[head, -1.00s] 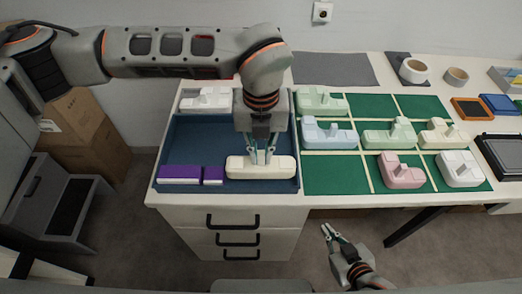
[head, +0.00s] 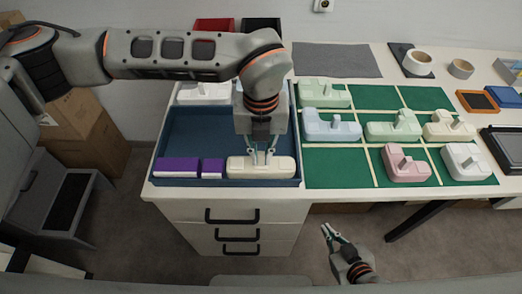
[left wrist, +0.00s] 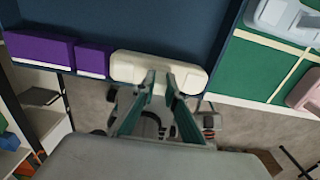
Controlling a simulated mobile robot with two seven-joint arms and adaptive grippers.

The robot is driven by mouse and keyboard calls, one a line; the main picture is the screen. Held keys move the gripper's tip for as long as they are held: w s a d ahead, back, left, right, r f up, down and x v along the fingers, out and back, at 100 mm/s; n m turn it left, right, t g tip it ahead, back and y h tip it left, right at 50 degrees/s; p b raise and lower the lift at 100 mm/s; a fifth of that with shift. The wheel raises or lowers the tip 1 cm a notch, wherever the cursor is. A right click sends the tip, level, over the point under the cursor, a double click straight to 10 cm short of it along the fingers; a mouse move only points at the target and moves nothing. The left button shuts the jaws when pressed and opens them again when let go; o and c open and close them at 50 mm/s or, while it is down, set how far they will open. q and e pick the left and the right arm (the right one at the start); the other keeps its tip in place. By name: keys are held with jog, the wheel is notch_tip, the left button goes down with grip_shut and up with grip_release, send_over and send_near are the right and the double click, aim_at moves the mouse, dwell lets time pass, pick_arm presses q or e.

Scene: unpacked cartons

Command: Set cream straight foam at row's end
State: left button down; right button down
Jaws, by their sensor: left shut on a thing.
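The cream straight foam (head: 240,167) lies in the blue tray (head: 195,135), at the right end of the front row beside two purple blocks (head: 176,168). My left gripper (head: 261,160) is above it, with its fingers shut on the upright part of the foam. In the left wrist view the foam (left wrist: 128,62) sits beside the smaller purple block, close to the tray's front wall. A narrow gap to that block cannot be judged exactly. My right gripper (head: 330,235) hangs low in front of the table, empty, with its fingers apart.
A green gridded mat (head: 335,167) to the right holds several pastel foam pieces, including a blue one (head: 330,127) and a pink one (head: 405,164). The tray's middle is clear.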

pick_arm(q)
jog(key=shift+f+b, duration=0.35)
jog(key=shift+f, duration=0.45)
jog(key=c, duration=2)
grip_release()
pick_arm(e)
jog(key=shift+s+f, duration=0.25)
jog(key=shift+f, duration=0.4)
jog(key=shift+d, duration=0.1)
pick_arm(q)
notch_tip(320, 180, up, 12)
